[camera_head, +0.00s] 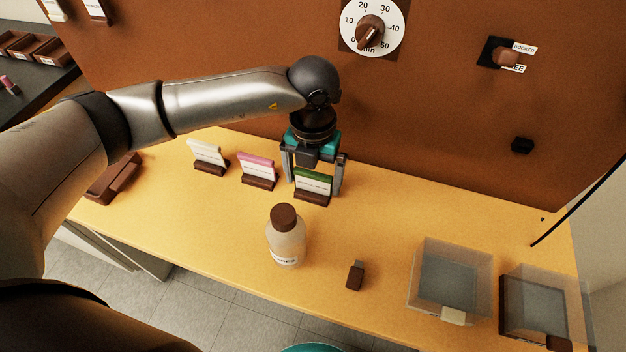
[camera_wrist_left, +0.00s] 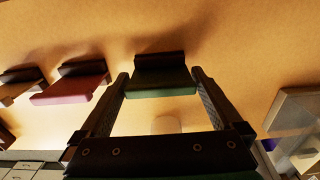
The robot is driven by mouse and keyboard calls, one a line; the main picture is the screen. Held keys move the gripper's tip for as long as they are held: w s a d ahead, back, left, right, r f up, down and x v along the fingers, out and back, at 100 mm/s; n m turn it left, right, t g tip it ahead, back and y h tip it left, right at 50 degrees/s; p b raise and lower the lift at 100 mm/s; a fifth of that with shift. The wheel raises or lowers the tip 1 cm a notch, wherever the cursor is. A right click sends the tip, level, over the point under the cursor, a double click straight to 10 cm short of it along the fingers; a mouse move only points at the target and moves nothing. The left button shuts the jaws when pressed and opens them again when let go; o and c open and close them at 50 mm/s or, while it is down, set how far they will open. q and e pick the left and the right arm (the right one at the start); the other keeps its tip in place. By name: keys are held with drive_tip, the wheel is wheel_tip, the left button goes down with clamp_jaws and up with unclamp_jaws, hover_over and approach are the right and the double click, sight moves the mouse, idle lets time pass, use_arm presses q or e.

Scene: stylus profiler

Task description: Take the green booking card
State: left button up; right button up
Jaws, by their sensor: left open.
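The green booking card (camera_head: 313,181) stands upright in a dark brown holder (camera_head: 312,199) on the yellow bench. It is the rightmost of a row of cards. My left gripper (camera_head: 315,186) is open, with one finger on each side of the green card. In the left wrist view the green card (camera_wrist_left: 162,82) lies between the tips of the open gripper (camera_wrist_left: 160,85), with a gap on each side. Whether the fingers reach far enough down over the card is hard to tell. My right gripper is not in view.
A pink card (camera_head: 257,167) and a white card (camera_head: 207,153) stand in holders to the left. A brown-capped bottle (camera_head: 286,240) and a small brown block (camera_head: 355,275) stand in front. Clear boxes (camera_head: 483,280) are at right. A brown panel (camera_head: 440,110) rises behind.

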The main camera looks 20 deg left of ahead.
use_arm(q)
drive_tip(key=shift+f, duration=0.9)
drive_tip(key=shift+c, duration=0.2)
drive_tip(key=c, duration=0.9)
